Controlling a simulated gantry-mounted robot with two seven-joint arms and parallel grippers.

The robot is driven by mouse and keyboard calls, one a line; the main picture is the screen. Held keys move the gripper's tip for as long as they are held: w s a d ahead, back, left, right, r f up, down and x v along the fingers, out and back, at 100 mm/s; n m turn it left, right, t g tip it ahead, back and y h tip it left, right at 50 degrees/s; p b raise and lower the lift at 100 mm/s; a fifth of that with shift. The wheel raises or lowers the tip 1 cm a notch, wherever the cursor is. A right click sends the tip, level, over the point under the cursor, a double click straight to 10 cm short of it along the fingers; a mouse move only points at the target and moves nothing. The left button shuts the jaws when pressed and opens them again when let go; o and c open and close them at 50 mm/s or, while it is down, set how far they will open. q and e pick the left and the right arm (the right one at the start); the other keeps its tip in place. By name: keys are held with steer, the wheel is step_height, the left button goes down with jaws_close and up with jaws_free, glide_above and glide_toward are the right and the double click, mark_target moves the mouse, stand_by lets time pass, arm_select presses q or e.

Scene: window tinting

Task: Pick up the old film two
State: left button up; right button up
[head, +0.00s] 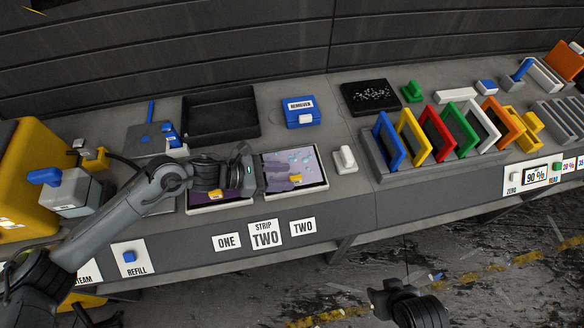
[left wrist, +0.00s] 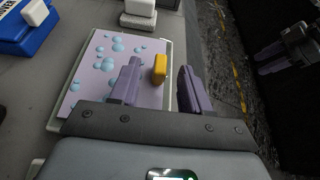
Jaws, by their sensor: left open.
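Old film two (head: 305,160) is a pale purple sheet with blue bubbles, lying on the right-hand panel behind the signs. It also shows in the left wrist view (left wrist: 88,78), with a yellow tab (left wrist: 160,68) near its edge. My left gripper (head: 288,180) is open and low over this panel. In the left wrist view its purple fingers (left wrist: 158,82) stand on either side of the tab, with gaps. Whether they touch the film, I cannot tell. My right gripper (head: 382,300) hangs over the floor, away from the bench; its jaw state is unclear.
A second panel (head: 232,200) lies to the left, partly hidden by my left arm. A white-handled block (head: 345,160) stands close right of film two. Behind are a blue REMOVER box (head: 300,115) and a black tray (head: 190,110). Coloured frames (head: 388,138) stand in a rack farther right.

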mark_target(294, 178)
arm_select(q)
steer(key=shift+x, duration=1.85)
steer(key=shift+s, duration=0.1)
steer(key=shift+c, duration=0.2)
jaws_close()
